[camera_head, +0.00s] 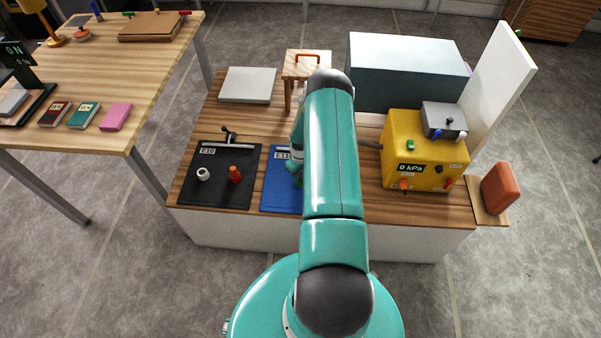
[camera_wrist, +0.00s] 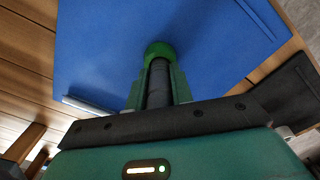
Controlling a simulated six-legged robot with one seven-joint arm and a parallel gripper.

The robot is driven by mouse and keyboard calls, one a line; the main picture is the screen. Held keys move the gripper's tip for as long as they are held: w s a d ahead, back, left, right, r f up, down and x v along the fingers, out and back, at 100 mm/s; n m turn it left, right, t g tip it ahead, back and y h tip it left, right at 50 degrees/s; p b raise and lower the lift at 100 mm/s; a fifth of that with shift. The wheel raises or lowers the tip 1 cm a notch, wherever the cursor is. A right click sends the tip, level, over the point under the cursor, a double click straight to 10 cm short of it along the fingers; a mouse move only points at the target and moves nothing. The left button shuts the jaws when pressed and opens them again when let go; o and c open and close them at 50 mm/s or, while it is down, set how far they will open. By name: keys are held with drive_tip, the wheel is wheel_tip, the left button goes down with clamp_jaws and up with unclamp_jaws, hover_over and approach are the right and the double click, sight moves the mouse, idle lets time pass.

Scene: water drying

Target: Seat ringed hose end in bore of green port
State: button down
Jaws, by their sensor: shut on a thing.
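My gripper (camera_wrist: 160,88) is shut on a dark cylindrical piece (camera_wrist: 158,80), which looks like the hose end. Its far end meets or overlaps a green rounded piece (camera_wrist: 160,50), likely the green port, over the blue mat (camera_wrist: 100,45). I cannot tell whether the end is inside the bore or only in front of it. In the head view my arm covers most of the blue mat (camera_head: 277,199), and only a little green (camera_head: 298,181) shows beside the arm. The ring on the hose end is not clear.
A black mat (camera_head: 215,190) at left holds a white ring-shaped piece (camera_head: 203,174) and a red piece (camera_head: 235,175). A yellow box (camera_head: 420,150) reading 0 kPa stands at right. A wooden stool (camera_head: 306,66), grey plate (camera_head: 248,85) and grey-blue box (camera_head: 400,75) are behind.

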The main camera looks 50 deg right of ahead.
drive_tip(key=shift+f, duration=0.2)
drive_tip(key=c, duration=1.1)
unclamp_jaws()
drive_tip(key=shift+c, duration=0.2)
wheel_tip(320, 180, up, 14)
drive_tip(key=shift+f, duration=0.15)
